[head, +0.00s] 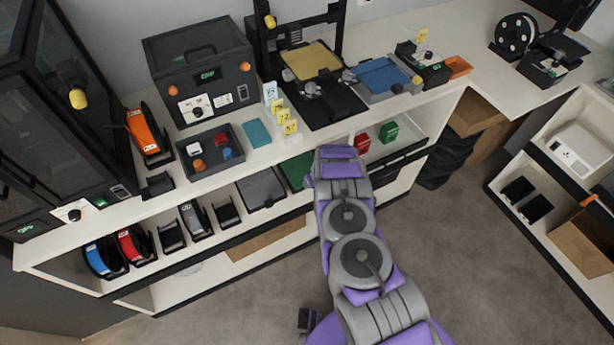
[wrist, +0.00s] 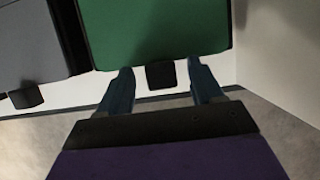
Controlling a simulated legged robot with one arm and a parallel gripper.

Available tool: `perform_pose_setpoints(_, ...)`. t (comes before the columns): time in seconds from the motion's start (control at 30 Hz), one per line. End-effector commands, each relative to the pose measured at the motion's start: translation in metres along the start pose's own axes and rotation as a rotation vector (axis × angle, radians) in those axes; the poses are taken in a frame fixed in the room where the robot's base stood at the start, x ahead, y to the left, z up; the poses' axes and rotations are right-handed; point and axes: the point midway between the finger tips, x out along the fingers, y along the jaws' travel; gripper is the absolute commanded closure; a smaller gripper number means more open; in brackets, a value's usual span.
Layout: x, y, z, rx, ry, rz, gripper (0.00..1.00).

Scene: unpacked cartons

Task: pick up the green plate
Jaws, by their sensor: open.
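The green plate (head: 297,171) lies on the middle shelf under the counter in the head view, partly hidden behind my arm. In the wrist view the green plate (wrist: 155,35) fills the top middle, with its near edge just ahead of my fingertips. My gripper (wrist: 160,78) is open, with one blue-grey finger on each side and nothing held between them. A small black block shows between the fingers below the plate's edge. I cannot tell whether the fingers touch the plate. In the head view the gripper is hidden by my arm.
A grey plate (head: 262,188) lies left of the green one; it also shows in the wrist view (wrist: 32,40). A white shelf wall (wrist: 279,45) stands close on the right. Red (head: 361,144) and green (head: 389,132) boxes sit further right.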

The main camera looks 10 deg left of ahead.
Motion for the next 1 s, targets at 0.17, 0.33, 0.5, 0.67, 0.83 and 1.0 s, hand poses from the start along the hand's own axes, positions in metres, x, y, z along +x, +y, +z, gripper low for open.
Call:
perform_pose_setpoints(0.17, 0.0005, -0.0001, -0.0001, 0.001, 0.000, 0.000, 0.34)
perform_pose_setpoints(0.33, 0.0005, 0.0000, 0.0001, 0.000, 0.000, 0.000, 0.44)
perform_pose_setpoints(0.5, 0.0005, 0.0001, 0.0001, 0.000, 0.000, -0.001, 0.60)
perform_pose_setpoints(0.67, 0.0006, 0.0002, 0.0000, 0.000, 0.001, -0.001, 0.75)
perform_pose_setpoints(0.83, 0.0006, 0.0002, 0.0001, 0.000, 0.001, -0.001, 0.92)
perform_pose_setpoints(1.0, 0.0006, 0.0002, 0.0001, 0.000, 0.001, -0.001, 1.00)
